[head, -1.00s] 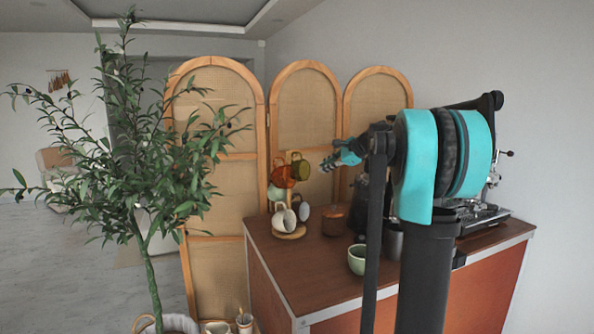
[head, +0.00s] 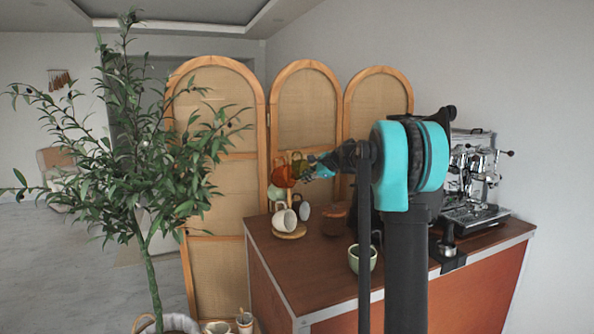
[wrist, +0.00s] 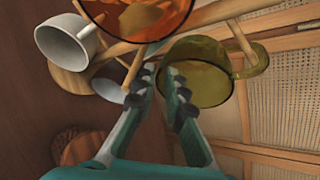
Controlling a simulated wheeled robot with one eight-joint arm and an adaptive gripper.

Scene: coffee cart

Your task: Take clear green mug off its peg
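The clear green mug (head: 299,164) hangs high on the wooden mug tree, partly hidden by my gripper and the orange mug. In the wrist view the green mug (wrist: 203,88) has its open rim facing the camera and its handle on the right, by a wooden peg. My gripper (wrist: 162,74) is open, its fingers apart at the tips. The right fingertip overlaps the mug's left rim; I cannot tell if it touches. The left finger is left of the mug. In the head view my gripper (head: 314,168) is just right of the mug.
A clear orange mug (wrist: 140,18) hangs close by, left of the green one. White mugs (head: 284,219) hang lower, above the tree's round base (head: 289,233). A wooden-lidded jar (head: 333,222), a pale green cup (head: 362,260) and an espresso machine (head: 474,185) stand on the cart.

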